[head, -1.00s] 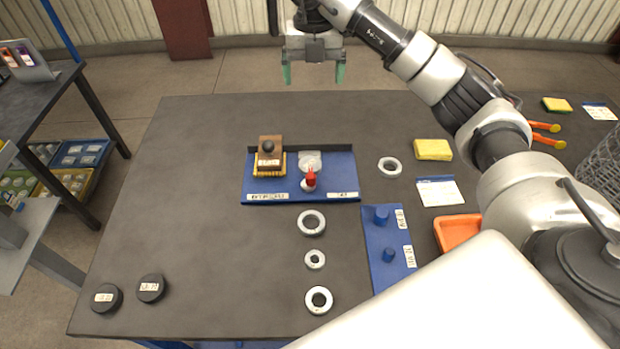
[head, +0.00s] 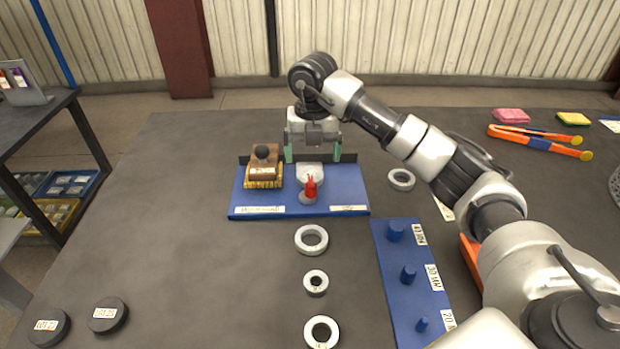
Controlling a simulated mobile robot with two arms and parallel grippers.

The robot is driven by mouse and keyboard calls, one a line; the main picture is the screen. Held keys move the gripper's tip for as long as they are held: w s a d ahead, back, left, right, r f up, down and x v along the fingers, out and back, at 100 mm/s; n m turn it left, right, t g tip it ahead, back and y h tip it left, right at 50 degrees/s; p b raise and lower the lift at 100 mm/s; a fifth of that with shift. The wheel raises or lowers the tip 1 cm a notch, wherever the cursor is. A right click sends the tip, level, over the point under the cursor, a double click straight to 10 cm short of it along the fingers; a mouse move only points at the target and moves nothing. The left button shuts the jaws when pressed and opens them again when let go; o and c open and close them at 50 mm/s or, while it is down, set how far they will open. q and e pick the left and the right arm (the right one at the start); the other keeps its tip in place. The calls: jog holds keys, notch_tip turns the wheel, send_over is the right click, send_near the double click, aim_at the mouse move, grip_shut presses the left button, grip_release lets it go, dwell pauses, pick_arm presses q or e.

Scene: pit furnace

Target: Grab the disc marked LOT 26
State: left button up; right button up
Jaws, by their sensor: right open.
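Two black discs with pale labels lie at the front left of the dark table: a left disc (head: 47,327) and a right disc (head: 108,315). Their lettering is too small to read surely, so I cannot tell which, if either, is LOT 26. My right gripper (head: 313,154) is open and empty, green fingertips apart, over the back of the blue tray (head: 335,201), far from both discs. My left gripper is not in view.
The tray holds a brown block with a black knob (head: 263,165), a whitish lump (head: 309,174) and a red-topped item (head: 310,190). Several grey rings (head: 311,239) lie nearby. A blue pegged board (head: 408,275) is at right. The left-middle table is clear.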

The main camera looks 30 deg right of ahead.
aim_at(310, 171)
jog(key=f, duration=0.5)
jog(key=shift+w+a+f, duration=0.1)
jog(key=shift+a+f, duration=0.15)
jog(key=shift+f, duration=0.15)
jog(key=c, duration=1.2)
jog(key=shift+r, duration=0.1)
jog(key=shift+c, duration=0.2)
